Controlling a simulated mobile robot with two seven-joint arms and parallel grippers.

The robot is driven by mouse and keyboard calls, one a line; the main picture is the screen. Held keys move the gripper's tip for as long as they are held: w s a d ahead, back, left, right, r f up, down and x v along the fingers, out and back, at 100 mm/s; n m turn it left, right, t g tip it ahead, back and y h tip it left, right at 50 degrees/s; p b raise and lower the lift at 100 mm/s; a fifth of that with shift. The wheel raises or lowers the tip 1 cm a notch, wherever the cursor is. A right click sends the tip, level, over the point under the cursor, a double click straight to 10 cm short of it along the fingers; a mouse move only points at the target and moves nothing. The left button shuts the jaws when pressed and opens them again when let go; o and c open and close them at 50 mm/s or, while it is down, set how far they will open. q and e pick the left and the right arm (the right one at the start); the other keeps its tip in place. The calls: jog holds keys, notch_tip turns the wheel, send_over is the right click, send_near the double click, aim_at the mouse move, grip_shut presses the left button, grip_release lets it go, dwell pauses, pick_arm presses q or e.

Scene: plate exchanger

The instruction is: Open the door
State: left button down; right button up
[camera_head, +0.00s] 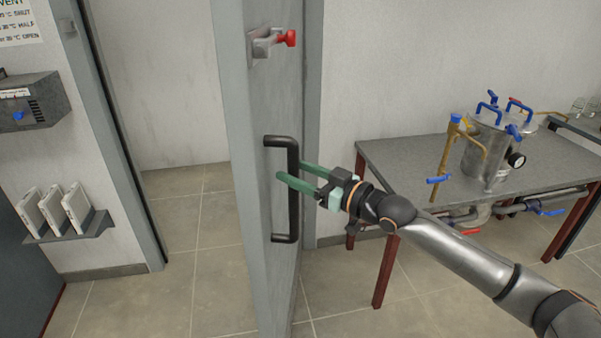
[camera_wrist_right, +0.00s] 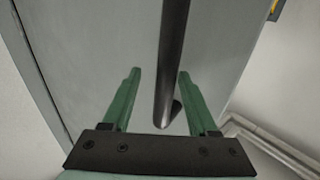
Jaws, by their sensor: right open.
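The grey door (camera_head: 262,100) stands swung open, its edge toward me, with the doorway open to its left. A black bar handle (camera_head: 293,215) runs upright on its right-hand face. My right gripper (camera_head: 292,174) is at the upper half of the handle, its green fingers open. In the right wrist view the handle (camera_wrist_right: 172,65) runs between the two fingers of the gripper (camera_wrist_right: 157,82), with a gap visible on each side. A latch with a red knob (camera_head: 270,41) sits higher on the door. My left gripper is not in view.
A grey table (camera_head: 390,160) with a metal vessel (camera_head: 487,145) and blue-handled valves stands at the right. A wall shelf (camera_head: 70,228) holding white items and a grey box (camera_head: 30,100) are at the left. Tiled floor (camera_head: 200,240) is clear through the doorway.

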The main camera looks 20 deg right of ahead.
jog(key=v, duration=1.2)
jog(key=shift+s, duration=0.25)
jog(key=shift+d, duration=0.1)
dwell(0.6)
jog(key=s+f+m+g+h+p, duration=0.1)
jog(key=s+f+m+h, duration=0.2)
jog(key=f, duration=0.9)
jog(key=s+f+g+h, duration=0.2)
jog(key=s+f, duration=0.3)
jog(key=f, duration=0.6)
jog(key=s+a+f+g+h+p, duration=0.1)
jog(key=s+a+f+g, duration=0.2)
jog(key=s+a+f, duration=0.7)
jog(key=a+f, duration=0.2)
jog(key=a, duration=0.1)
jog(key=shift+s+a+f+m+g, duration=0.15)
jog(key=shift+s+f+m+g, duration=0.15)
jog(key=shift+f, duration=0.1)
